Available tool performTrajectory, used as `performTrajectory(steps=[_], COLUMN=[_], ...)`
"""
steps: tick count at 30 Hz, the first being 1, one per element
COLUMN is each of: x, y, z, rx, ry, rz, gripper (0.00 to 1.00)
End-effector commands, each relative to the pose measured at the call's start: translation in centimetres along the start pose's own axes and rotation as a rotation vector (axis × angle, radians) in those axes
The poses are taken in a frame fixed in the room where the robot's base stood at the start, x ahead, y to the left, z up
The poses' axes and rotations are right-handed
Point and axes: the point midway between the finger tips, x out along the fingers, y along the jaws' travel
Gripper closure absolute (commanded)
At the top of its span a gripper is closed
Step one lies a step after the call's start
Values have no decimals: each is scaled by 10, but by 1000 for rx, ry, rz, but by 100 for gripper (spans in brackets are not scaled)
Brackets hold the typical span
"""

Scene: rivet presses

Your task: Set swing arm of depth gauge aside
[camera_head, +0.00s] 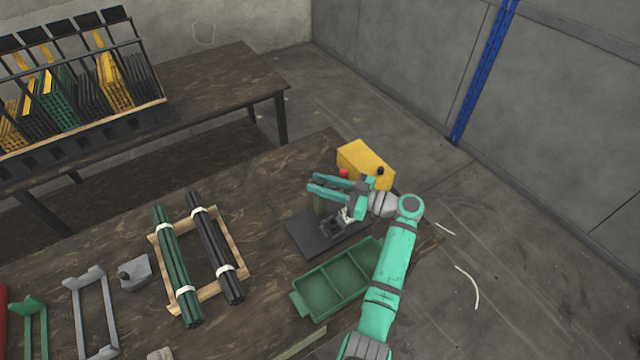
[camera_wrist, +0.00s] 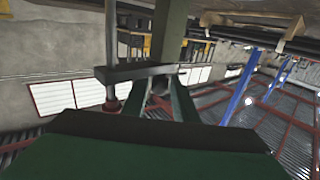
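My gripper (camera_head: 312,185) reaches in from the right above a dark base plate (camera_head: 308,240) on the table. Its two teal fingers point left with a gap between them. An olive upright post (camera_head: 320,206) stands on the plate just under the fingers. In the wrist view, the two green fingers (camera_wrist: 160,92) are apart. A dark crossbar (camera_wrist: 145,72) lies across near their tips, beside a thin vertical rod (camera_wrist: 110,45) and a green column (camera_wrist: 173,30). I cannot tell whether the crossbar is the gauge's swing arm, or whether the fingers touch it.
A yellow box (camera_head: 367,163) with red and black knobs is behind my gripper. A green divided tray (camera_head: 340,280) lies in front of the plate. Rod bundles (camera_head: 176,265) rest on a wooden frame at left, with grey holders (camera_head: 92,310). A rack (camera_head: 90,130) stands on another table.

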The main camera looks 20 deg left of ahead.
Motion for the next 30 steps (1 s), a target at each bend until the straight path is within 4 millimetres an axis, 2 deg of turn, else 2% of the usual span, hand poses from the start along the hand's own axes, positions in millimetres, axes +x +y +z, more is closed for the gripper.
performTrajectory(steps=[5, 12, 18, 23, 30], x=[-24, -69, -95, -104, -105], y=[1, 1, 0, 0, 0], z=[0, 0, 0, 1, 1], rx=[0, 0, 1, 1, 1], ry=[1, 0, -1, -1, -1], rz=[3, 2, 0, 0, -1], gripper=[74, 74, 74, 74, 74])
